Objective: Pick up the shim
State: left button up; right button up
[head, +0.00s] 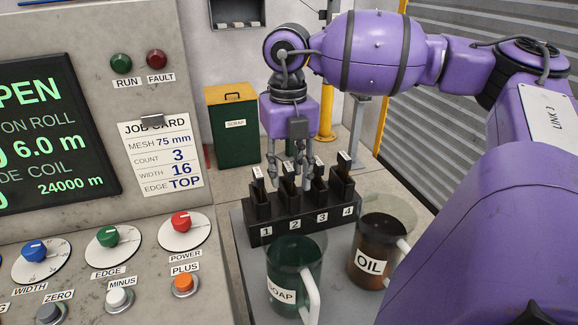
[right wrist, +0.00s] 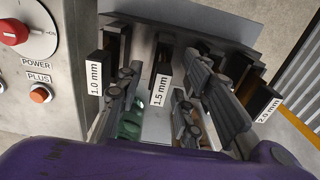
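A dark rack (head: 281,228) with several numbered slots stands on a grey shelf. Flat dark shims with white end labels stand upright in it. In the right wrist view I read a 1.0 mm shim (right wrist: 95,88), a 1.5 mm shim (right wrist: 161,88) and a 2.0 mm shim (right wrist: 267,108). My right gripper (head: 302,182) points down over the middle of the rack. Its fingers (right wrist: 158,100) are apart, with the 1.5 mm label showing between them. I see no clear contact with a shim. My left gripper is not in view.
A green soap jug (head: 296,262) and a brown oil jug (head: 372,258) stand close in front of the rack. A control panel (head: 135,225) with knobs fills the left. A green scrap bin (head: 232,140) stands behind on the floor.

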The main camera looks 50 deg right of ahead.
jog(key=shift+c, duration=0.3)
grip_shut()
